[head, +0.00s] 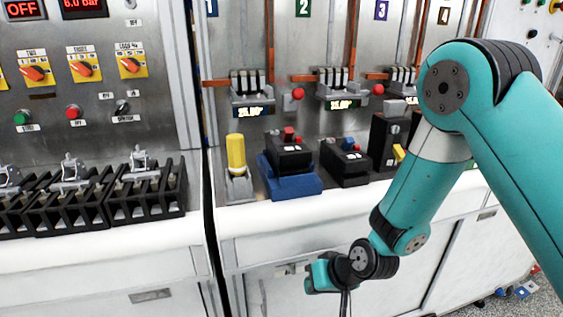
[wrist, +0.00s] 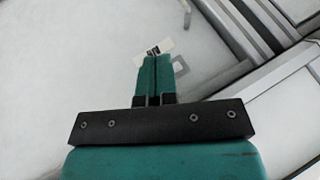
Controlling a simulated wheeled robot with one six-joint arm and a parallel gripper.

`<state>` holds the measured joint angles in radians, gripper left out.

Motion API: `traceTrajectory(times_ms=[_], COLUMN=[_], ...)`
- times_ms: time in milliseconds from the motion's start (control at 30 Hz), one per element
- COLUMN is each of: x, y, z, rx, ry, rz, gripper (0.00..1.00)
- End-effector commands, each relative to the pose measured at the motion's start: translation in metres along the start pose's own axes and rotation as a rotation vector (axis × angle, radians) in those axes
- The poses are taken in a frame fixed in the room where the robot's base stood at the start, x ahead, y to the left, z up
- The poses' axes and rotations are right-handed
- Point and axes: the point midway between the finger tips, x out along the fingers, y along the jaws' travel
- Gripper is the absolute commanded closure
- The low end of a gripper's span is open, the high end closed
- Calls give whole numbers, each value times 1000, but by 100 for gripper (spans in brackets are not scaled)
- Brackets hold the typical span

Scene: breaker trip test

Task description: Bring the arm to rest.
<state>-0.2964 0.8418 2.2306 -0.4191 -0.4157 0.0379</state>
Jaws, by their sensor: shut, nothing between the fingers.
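My arm (head: 430,185) is teal with black joints and reaches down from the right in the head view. Its end hangs in front of the white cabinet fronts, below the bench edge. My gripper (head: 312,277) points to the left there, and its fingertips are too small to make out. In the wrist view my gripper (wrist: 153,72) shows two teal fingers pressed together with nothing between them. Behind the fingertips is a pale cabinet surface with a small white label and a grey frame-like outline.
A white bench (head: 250,218) carries a yellow-topped device (head: 236,155), a blue-based block (head: 290,180) and a black block (head: 345,163). Black racks (head: 147,190) stand at left. A control panel (head: 85,75) with orange rotary switches rises behind. Grey floor shows at lower right.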

Motion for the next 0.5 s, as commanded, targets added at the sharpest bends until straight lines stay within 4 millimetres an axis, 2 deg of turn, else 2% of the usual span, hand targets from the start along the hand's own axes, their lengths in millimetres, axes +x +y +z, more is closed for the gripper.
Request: traceTrajectory(times_ms=[33, 67, 167, 233, 367, 400, 500], x=[-19, -31, -82, -125, -204, -227, -282], y=[-11, -18, -45, -65, -96, -103, -119], z=[-10, -14, -25, -28, -22, -16, 1], rx=[-14, -23, -65, -103, -177, -200, -257], ry=[-4, -14, -58, -100, -177, -202, -260], rz=[-8, -12, -28, -37, -42, -40, -30], gripper=[100, 100, 100, 100, 100, 100, 100])
